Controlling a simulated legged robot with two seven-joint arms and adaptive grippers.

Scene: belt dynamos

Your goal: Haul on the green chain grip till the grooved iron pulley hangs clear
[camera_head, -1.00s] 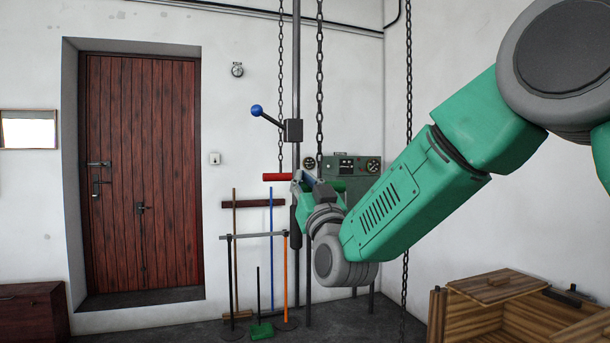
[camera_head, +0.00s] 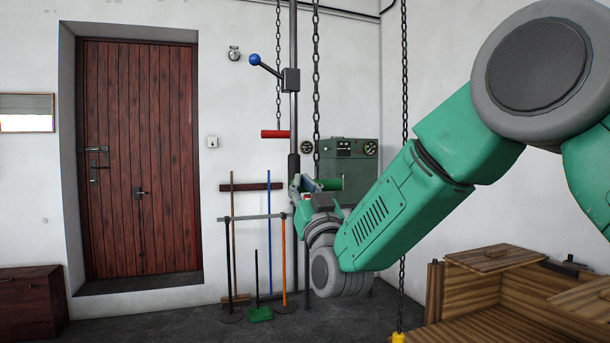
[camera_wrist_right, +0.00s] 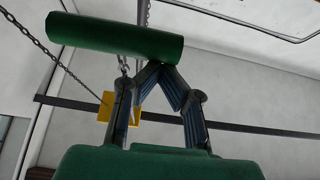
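The green chain grip (camera_head: 330,184) is a short cylinder under a dark chain, mid-right of centre in the head view. It lies crosswise at the top of the right wrist view (camera_wrist_right: 115,38). My right gripper (camera_head: 303,186) is at its left part. In the wrist view the fingers of my right gripper (camera_wrist_right: 157,72) converge at the grip's lower edge; they look closed on it, but the grip hides the tips. A yellow piece (camera_head: 398,337) hangs on the right chain at the bottom edge. The grooved iron pulley does not show. My left gripper is out of view.
A red grip (camera_head: 275,134) hangs on the left chain. A lever with a blue knob (camera_head: 255,60) is on a pole. A green cabinet (camera_head: 350,155) stands behind my gripper. A wooden crate (camera_head: 462,290) is at lower right; a tool rack (camera_head: 250,217) stands left.

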